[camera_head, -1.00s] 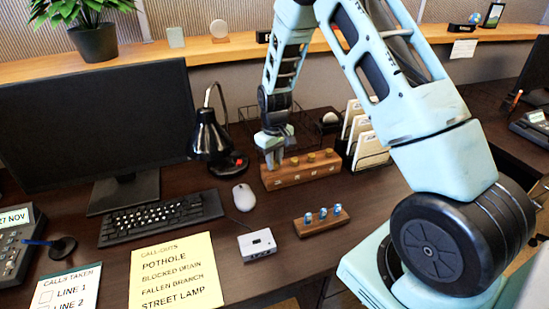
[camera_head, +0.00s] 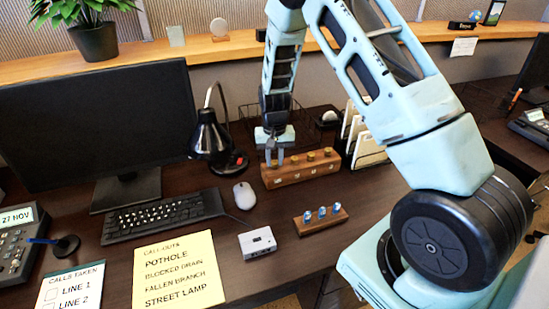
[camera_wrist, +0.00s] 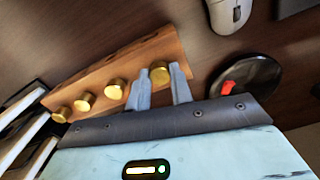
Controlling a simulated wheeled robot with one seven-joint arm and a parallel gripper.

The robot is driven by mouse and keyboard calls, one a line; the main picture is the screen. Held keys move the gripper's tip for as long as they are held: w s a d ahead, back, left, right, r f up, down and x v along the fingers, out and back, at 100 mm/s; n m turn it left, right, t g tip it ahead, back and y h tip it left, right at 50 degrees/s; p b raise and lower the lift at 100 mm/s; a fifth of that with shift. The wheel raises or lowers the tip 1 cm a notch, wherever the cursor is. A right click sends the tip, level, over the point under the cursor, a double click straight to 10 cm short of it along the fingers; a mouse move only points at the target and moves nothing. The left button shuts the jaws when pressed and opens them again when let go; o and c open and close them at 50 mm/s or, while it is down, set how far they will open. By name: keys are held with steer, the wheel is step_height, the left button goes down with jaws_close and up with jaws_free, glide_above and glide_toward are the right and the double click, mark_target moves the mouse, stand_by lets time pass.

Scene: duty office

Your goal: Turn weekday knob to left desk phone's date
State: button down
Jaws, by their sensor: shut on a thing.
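A wooden block (camera_head: 300,172) with a row of several brass knobs stands at the back of the desk; its front markings are too small to read. My gripper (camera_head: 275,157) points down at the block's left end. In the wrist view my gripper (camera_wrist: 161,78) has its fingers on either side of the end brass knob (camera_wrist: 159,70), nearest the lamp, shut on it. I cannot tell whether this is the weekday knob. The left desk phone (camera_head: 14,254) has a display (camera_head: 17,217) reading "27 NOV".
A black lamp (camera_head: 210,138) stands left of the block, and file trays (camera_head: 368,150) stand right and behind. A smaller wooden block (camera_head: 321,220) with blue-topped pieces, a mouse (camera_head: 244,195) and a small white box (camera_head: 257,242) lie in front.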

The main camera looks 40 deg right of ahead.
mark_target(275, 162)
stand_by(0.4)
steer(key=c, duration=1.2)
jaws_free()
steer(key=shift+c, duration=0.2)
steer(key=shift+r, duration=0.1)
step_height(275, 162, up, 17)
steer(key=shift+b, duration=0.45)
steer(key=shift+r, duration=0.1)
steer(key=s+a+r+n+y, duration=0.1)
steer(key=s+a+n, duration=0.2)
steer(key=s+a, duration=0.55)
steer(key=s+a+r+n, duration=0.2)
steer(key=s+a+n, duration=0.25)
steer(key=a, duration=0.75)
steer(key=s+a+n, duration=0.2)
steer(key=s+n, duration=0.1)
steer(key=s, duration=0.6)
steer(key=s+a+f+n, duration=0.1)
steer(key=s+a+n, duration=0.2)
steer(key=s, duration=0.6)
steer(key=shift+a+f, duration=0.15)
steer(key=shift+a, duration=0.2)
